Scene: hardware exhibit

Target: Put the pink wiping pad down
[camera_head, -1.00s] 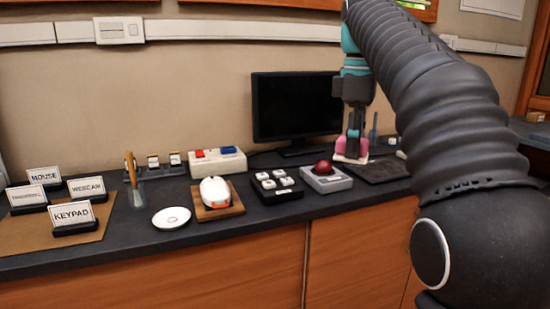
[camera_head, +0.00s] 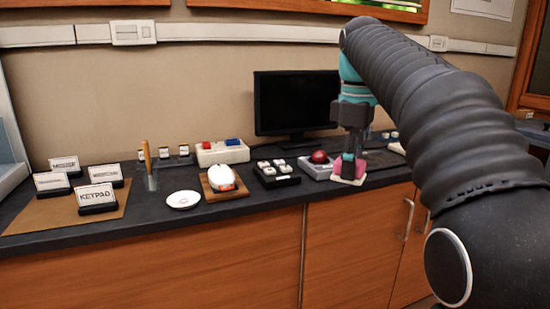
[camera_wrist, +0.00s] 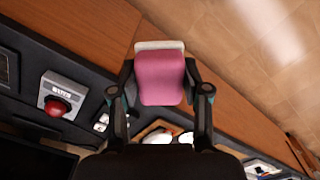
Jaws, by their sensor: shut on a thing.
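The pink wiping pad (camera_wrist: 160,77) has a pink body with a pale strip along one edge. My gripper (camera_wrist: 160,92) is shut on it, one finger on each side, in the wrist view. I cannot tell whether the base touches the counter.
A monitor (camera_head: 297,103) stands behind. The counter's front edge (camera_head: 253,208) is close to the pad.

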